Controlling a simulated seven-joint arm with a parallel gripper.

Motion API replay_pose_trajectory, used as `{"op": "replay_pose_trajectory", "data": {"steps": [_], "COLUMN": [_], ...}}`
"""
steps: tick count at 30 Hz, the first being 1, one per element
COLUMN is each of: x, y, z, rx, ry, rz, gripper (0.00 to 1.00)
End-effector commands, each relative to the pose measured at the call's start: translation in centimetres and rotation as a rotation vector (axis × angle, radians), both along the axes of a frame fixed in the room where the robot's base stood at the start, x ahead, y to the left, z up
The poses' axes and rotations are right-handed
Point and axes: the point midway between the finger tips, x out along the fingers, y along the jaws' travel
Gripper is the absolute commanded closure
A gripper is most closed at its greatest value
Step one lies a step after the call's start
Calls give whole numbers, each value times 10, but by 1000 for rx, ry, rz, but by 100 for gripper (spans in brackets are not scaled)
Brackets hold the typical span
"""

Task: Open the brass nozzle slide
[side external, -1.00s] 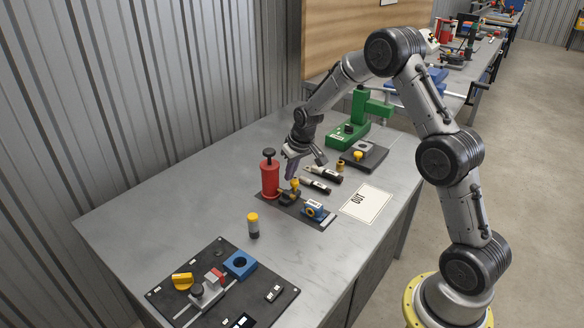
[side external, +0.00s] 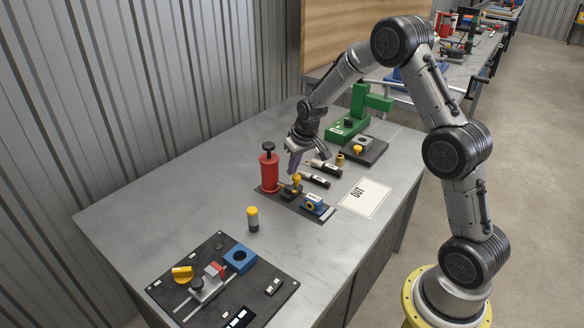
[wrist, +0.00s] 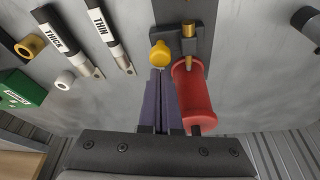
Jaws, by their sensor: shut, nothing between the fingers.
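The brass nozzle part (side external: 297,180) with its yellow-brass knob stands on a dark plate (side external: 267,197), beside a red cylinder (side external: 269,174) with a black top knob. In the wrist view the round knob (wrist: 160,52) lies just beyond my fingertips, and a brass piece (wrist: 188,30) shows right of it, at the end of the red cylinder (wrist: 193,95). My gripper (side external: 295,168) points down close to the knob; its purple fingers (wrist: 160,75) are together and empty. I cannot tell whether the tips touch the knob, or how far the slide is open.
A blue block (side external: 313,204) sits on the same plate. Tools labelled THICK (wrist: 55,42) and THIN (wrist: 103,28) lie to the side. A green press (side external: 350,122), a yellow-capped cylinder (side external: 252,219) and an OUT sheet (side external: 365,197) stand or lie around. Bare table lies at left.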

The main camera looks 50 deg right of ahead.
Motion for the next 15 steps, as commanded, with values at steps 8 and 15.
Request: {"op": "replay_pose_trajectory", "data": {"steps": [8, 15], "x": [-14, -24], "y": [3, 6], "z": [49, 82], "rx": [-4, -4], "ry": [-10, -11], "rz": [0, 0], "gripper": [100, 100]}}
